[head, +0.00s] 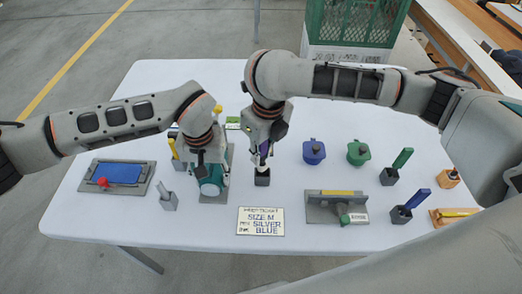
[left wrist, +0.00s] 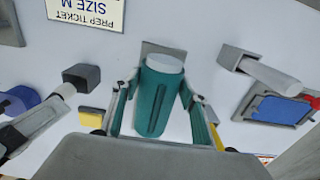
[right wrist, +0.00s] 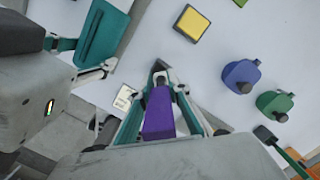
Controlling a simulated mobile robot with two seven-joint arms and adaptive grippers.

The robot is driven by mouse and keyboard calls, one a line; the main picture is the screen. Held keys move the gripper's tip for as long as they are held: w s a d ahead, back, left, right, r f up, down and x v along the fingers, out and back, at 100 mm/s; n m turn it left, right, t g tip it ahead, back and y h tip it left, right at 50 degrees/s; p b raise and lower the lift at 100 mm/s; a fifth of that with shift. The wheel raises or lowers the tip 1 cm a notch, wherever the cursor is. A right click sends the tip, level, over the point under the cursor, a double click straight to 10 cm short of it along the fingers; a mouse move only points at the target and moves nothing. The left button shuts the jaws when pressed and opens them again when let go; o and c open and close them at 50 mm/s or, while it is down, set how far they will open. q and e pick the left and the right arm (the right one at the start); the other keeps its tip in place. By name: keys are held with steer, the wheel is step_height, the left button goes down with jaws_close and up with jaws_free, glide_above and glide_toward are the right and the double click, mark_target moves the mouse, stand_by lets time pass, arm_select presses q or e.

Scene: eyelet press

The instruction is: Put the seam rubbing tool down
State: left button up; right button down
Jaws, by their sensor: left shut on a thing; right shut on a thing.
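The purple-handled tool, apparently the seam rubbing tool, (right wrist: 158,115) is in my right gripper (head: 264,151), which is shut on its handle. Its pale end points down at a small dark holder block (head: 262,179); the left wrist view shows this end (left wrist: 62,91) at the block's mouth. I cannot tell how deep it sits. My left gripper (left wrist: 160,110) is shut around a teal cylinder with a pale top (left wrist: 160,90), which stands over a grey plate. In the head view the teal body (head: 211,187) shows below my left wrist.
A prep ticket (head: 261,221) lies at the front. A blue pad (head: 122,173) is at left, beside a grey holder with a pale stick (head: 168,197). Blue (head: 314,151) and green (head: 358,152) pots stand right. A grey plate with a yellow bar (head: 336,206) lies front right.

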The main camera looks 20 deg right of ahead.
steer(key=shift+f, duration=0.45)
steer(key=c, duration=1.9)
jaws_free()
steer(key=r, duration=0.4)
steer(key=s+r, duration=0.1)
steer(key=r, duration=0.8)
steer(key=shift+s+d+r, duration=0.1)
steer(key=shift+s+d, duration=0.05)
steer(key=shift+d, duration=0.2)
